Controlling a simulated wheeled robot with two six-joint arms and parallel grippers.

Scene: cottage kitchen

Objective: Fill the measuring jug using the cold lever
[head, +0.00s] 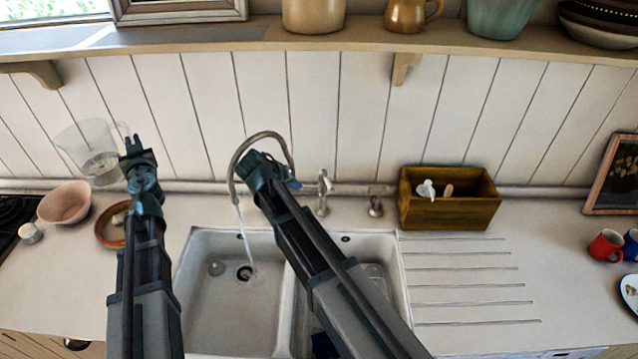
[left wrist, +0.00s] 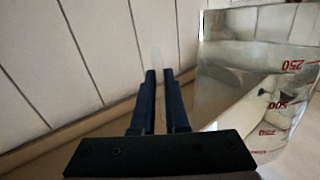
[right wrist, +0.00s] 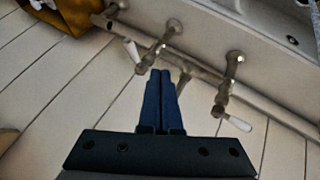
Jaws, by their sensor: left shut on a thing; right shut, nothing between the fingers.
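The clear measuring jug (head: 88,150) is left of the sink, over the back of the counter. Its red marks show in the left wrist view (left wrist: 262,110). My left gripper (head: 133,146) is shut on its handle. Whether it holds water is hard to tell. My right gripper (head: 262,163) is shut and empty by the tap (head: 240,150). A thin water stream (head: 243,235) falls from the spout into the left basin. The right wrist view shows two white-tipped levers (right wrist: 238,123) (right wrist: 133,50) near the shut fingers (right wrist: 158,100). I cannot tell which is cold.
The white double sink (head: 215,310) sits mid-counter. A pink bowl (head: 64,203) and a terracotta dish (head: 108,232) are at left. A wooden box (head: 450,212) stands behind the ribbed drainer. A shelf (head: 340,40) runs above.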

